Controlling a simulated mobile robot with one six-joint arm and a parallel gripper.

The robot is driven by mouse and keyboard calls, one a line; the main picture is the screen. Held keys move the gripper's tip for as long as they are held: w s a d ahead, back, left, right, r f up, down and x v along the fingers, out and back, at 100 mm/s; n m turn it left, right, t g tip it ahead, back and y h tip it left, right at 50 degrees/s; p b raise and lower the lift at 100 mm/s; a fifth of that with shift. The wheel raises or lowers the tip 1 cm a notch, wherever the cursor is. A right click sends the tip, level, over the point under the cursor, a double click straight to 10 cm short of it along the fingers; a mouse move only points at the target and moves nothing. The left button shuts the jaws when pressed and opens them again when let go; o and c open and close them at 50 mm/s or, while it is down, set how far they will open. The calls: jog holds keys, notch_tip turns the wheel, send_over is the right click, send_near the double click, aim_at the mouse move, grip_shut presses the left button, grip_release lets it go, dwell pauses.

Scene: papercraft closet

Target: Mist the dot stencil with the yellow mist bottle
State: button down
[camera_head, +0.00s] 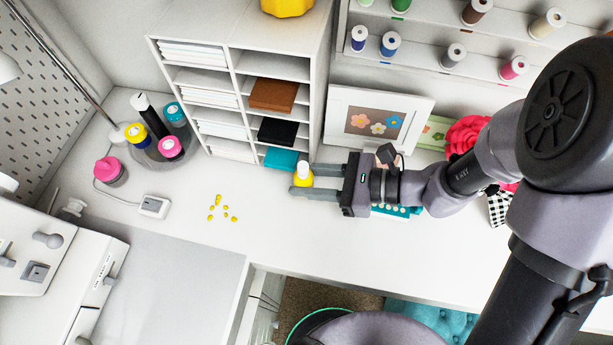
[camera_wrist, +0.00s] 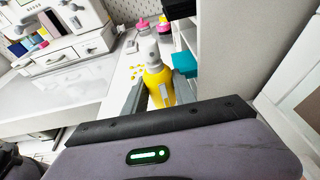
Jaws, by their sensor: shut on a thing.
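My gripper (camera_head: 303,179) is shut on the yellow mist bottle (camera_head: 303,181), with one finger on each side of it. The bottle is yellow with a pale top and stands roughly upright over the white desk, in front of the shelf unit. I cannot tell if its base touches the desk. In the wrist view the bottle (camera_wrist: 158,88) shows between the fingers, with a pale label on its side. A teal flat piece with pale dots (camera_head: 403,211), which looks like the dot stencil, lies on the desk below my wrist, partly hidden by it.
A white shelf unit (camera_head: 318,70) with paper stacks stands behind the bottle. A picture frame (camera_head: 420,100) leans right of it. Small yellow pieces (camera_head: 221,208) lie scattered to the left. Pink, yellow and teal bottles stand at the back left. The desk between is mostly clear.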

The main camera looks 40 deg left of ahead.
jog(key=shift+s+d+r, duration=0.1)
jog(key=shift+s+d, duration=0.15)
jog(key=shift+d, duration=0.2)
jog(key=shift+w+d+f+t+b, duration=0.15)
jog(key=shift+f+t+b, duration=0.15)
jog(key=shift+t+b, duration=0.15)
notch_tip(320, 180, down, 3)
jog(key=b, duration=0.3)
jog(key=shift+f, duration=0.15)
jog(key=c, duration=0.9)
grip_release()
